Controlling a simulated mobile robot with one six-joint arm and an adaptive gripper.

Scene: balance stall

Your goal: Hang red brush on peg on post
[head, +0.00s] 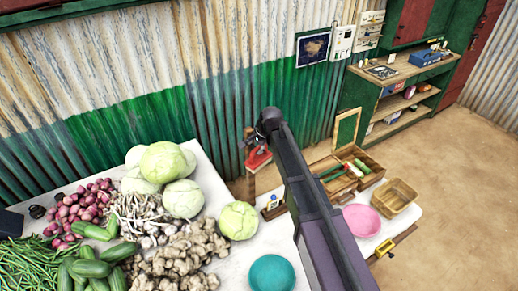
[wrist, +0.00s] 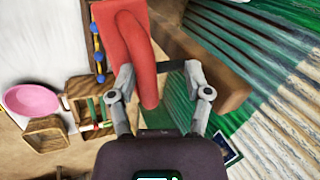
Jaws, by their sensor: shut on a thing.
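The red brush (wrist: 138,45) is between the fingers of my gripper (wrist: 158,75) in the wrist view. It also shows in the head view (head: 257,158), just below the gripper (head: 262,140). The brown wooden post (wrist: 212,85) is close behind and to the right of the brush in the wrist view. In the head view the post (head: 250,178) stands by the wall behind the table. A short dark bar (wrist: 175,65) shows between brush and right finger; I cannot tell if it is the peg. Whether the brush touches the post is unclear.
Cabbages (head: 165,162) and other vegetables cover the left table. A pink bowl (head: 362,220), a wicker basket (head: 395,197) and an open wooden box (head: 362,160) stand to the right of my arm. The corrugated wall (head: 235,110) is close behind the post.

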